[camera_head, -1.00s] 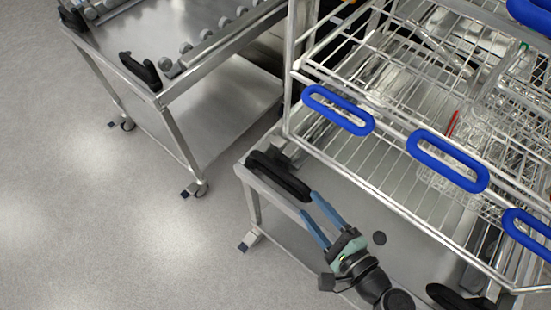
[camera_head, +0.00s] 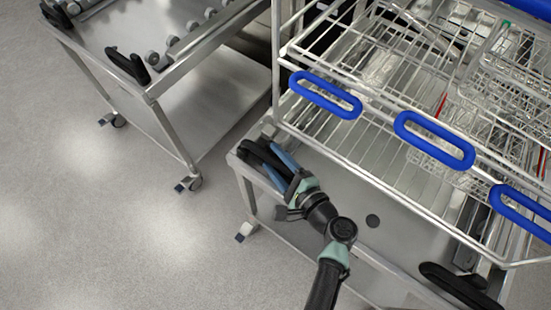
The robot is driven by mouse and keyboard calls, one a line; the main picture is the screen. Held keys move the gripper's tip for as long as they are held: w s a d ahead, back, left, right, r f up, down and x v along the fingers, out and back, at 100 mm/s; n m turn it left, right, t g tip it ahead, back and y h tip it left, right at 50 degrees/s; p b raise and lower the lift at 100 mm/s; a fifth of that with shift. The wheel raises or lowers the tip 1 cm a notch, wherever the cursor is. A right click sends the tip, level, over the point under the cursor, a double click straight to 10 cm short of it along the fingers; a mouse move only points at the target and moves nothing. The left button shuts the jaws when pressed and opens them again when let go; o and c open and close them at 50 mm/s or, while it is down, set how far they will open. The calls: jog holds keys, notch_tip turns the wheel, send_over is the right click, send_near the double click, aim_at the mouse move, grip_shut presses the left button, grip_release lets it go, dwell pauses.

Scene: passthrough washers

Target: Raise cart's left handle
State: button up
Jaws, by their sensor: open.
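The cart (camera_head: 345,182) is a grey metal trolley at the lower right, bearing a wire rack. Its black left handle (camera_head: 255,152) lies low along the cart's near left corner, partly hidden by my gripper. My gripper (camera_head: 275,163) has two blue fingers, open, at this handle. One finger overlaps the handle and the other is just to its right. I cannot tell whether they touch it.
The wire rack (camera_head: 345,140) with blue handles and glassware stands close beside my gripper. A black right handle (camera_head: 460,287) is at the cart's other near corner. Another metal cart (camera_head: 130,35) with black handles stands at upper left. Open floor (camera_head: 90,220) lies at left.

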grip_shut()
dwell(1.4)
